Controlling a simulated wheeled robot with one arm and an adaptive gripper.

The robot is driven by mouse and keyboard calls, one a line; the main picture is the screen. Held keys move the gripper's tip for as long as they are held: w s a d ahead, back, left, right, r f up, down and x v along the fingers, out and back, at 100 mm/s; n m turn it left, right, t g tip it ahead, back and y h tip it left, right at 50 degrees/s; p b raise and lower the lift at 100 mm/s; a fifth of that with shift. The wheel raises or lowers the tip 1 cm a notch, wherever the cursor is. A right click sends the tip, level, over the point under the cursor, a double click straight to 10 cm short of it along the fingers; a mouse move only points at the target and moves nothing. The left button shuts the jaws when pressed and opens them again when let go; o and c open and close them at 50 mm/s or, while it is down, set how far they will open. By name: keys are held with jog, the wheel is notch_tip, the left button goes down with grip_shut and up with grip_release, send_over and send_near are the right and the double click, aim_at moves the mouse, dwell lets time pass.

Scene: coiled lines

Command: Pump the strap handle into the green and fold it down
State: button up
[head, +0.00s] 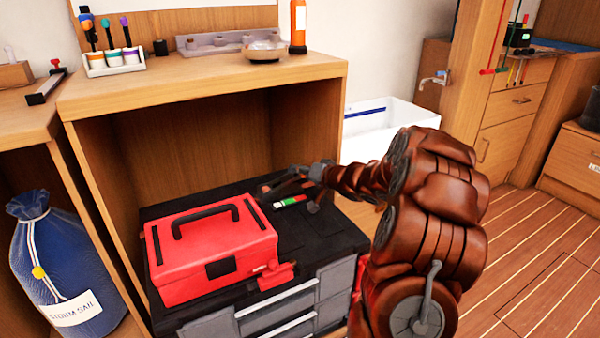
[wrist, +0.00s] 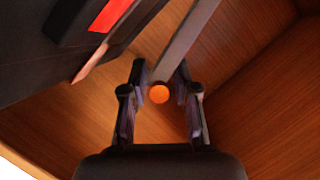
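A gauge strip (head: 290,201) with green, white and red parts lies on the dark top behind the red toolbox. In the wrist view, a red strip (wrist: 110,14) shows on a dark body at the upper left. A grey bar (wrist: 186,38) with a round orange end (wrist: 159,93) comes down from the top and looks like the strap handle. My gripper (head: 292,188) is beside the gauge strip. In the wrist view my gripper (wrist: 159,72) is open, with the orange end between its fingers and gaps on both sides. I cannot tell whether a finger touches the bar.
The red toolbox (head: 210,252) sits on the black drawer unit (head: 335,243) under a wooden bench (head: 200,78). A blue sail bag (head: 62,262) stands at the left. A white bin (head: 385,125) is behind my arm. The wooden floor at the right is clear.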

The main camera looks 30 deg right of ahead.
grip_shut()
jog(key=shift+d+p, duration=0.1)
jog(key=shift+p, duration=1.4)
jog(key=f+m+p, duration=0.1)
jog(key=p, duration=0.1)
jog(key=shift+d+y+p, duration=0.1)
jog(key=shift+y+p, duration=0.2)
jog(key=shift+s+f, duration=0.1)
jog(key=shift+f, duration=0.1)
jog(key=shift+o, duration=1.5)
grip_release()
